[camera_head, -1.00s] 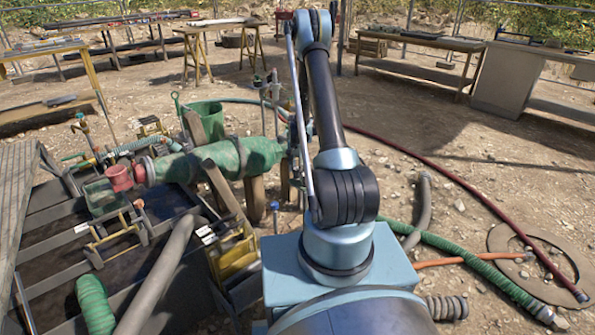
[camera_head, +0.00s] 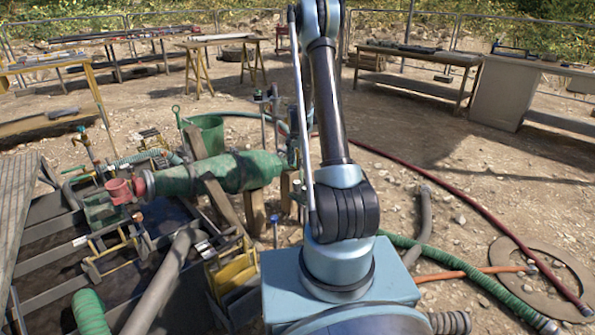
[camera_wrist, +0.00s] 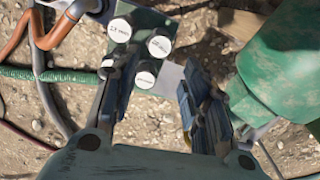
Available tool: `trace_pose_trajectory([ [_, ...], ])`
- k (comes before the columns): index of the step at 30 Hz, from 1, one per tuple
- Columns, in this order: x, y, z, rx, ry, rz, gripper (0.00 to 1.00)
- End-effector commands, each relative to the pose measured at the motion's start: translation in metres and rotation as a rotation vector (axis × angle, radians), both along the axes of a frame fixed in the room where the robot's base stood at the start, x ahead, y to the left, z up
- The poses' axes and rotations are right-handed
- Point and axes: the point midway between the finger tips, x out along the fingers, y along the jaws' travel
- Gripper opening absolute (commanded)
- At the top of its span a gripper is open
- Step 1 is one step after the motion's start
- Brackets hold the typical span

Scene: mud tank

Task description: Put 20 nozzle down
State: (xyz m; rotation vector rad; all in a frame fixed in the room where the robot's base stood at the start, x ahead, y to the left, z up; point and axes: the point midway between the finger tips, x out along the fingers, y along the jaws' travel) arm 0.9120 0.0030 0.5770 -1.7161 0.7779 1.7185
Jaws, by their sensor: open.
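My gripper (camera_wrist: 157,80) is open in the wrist view, its dark fingers apart on either side of a small gap. Several white round labelled ends show on and beside a dark green block (camera_wrist: 168,20). One white end (camera_wrist: 145,75) lies between the fingertips, and another (camera_wrist: 107,65) is partly behind the left finger. Two more, one upper left (camera_wrist: 119,30) and one upper right (camera_wrist: 159,46), sit farther up. Their lettering is too small to read surely, so I cannot tell which is the 20 nozzle. In the head view my gripper is hidden behind my arm.
A large green rounded body (camera_wrist: 285,70) stands close to the right finger. In the head view a green pump (camera_head: 225,173) lies left of my arm, near a green bucket (camera_head: 206,135). Hoses, including a red one (camera_head: 470,197), cross the ground at right. Workbenches (camera_head: 420,55) stand behind.

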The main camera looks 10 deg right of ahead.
Motion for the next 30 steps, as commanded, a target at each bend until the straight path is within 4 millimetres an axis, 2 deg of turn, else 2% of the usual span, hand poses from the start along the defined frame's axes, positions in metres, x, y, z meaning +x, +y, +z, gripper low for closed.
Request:
trace_pose_trajectory([
  [7,-0.006,0.000,0.020,0.000,-0.003,0.015,0.42],
  [11,-0.021,0.000,0.047,-0.001,-0.011,0.050,0.42],
  [21,-0.079,0.001,0.128,-0.004,-0.039,0.174,0.42],
  [30,-0.141,0.001,0.182,-0.010,-0.064,0.284,0.42],
])
